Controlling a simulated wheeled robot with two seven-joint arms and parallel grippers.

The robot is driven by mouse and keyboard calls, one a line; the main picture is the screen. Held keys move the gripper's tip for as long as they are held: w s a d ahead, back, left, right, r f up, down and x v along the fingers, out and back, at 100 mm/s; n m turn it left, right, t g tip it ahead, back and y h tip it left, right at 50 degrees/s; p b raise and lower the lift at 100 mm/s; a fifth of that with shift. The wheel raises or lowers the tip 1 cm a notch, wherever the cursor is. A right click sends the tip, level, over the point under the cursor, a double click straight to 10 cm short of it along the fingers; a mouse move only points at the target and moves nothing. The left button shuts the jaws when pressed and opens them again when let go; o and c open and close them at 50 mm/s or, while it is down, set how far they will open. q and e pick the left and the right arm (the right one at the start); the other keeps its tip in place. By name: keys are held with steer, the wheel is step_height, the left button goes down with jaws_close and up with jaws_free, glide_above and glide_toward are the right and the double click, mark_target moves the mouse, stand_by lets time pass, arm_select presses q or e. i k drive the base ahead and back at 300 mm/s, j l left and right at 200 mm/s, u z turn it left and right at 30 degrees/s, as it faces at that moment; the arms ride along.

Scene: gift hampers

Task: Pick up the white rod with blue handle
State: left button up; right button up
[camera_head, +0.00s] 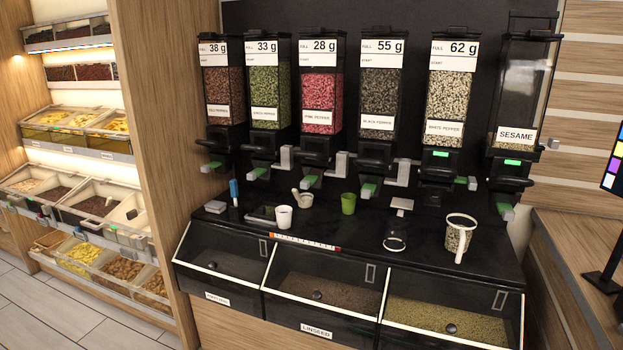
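A small upright item with a blue upper part and a short pale lower end (234,188) stands at the back left of the black counter, below the dispensers. It is the only thing in view that fits a white rod with a blue handle. It is small in the picture, so its exact shape is hard to tell. Neither of my grippers shows in the head view.
Dispensers (323,90) hang above; lidded bins (325,285) line the front.

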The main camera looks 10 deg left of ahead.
mark_target(234, 187)
steer(key=i+j, duration=0.2)
steer(key=i, duration=0.25)
steer(key=i+j, duration=0.2)
steer(key=i, duration=0.3)
steer(key=u, duration=0.05)
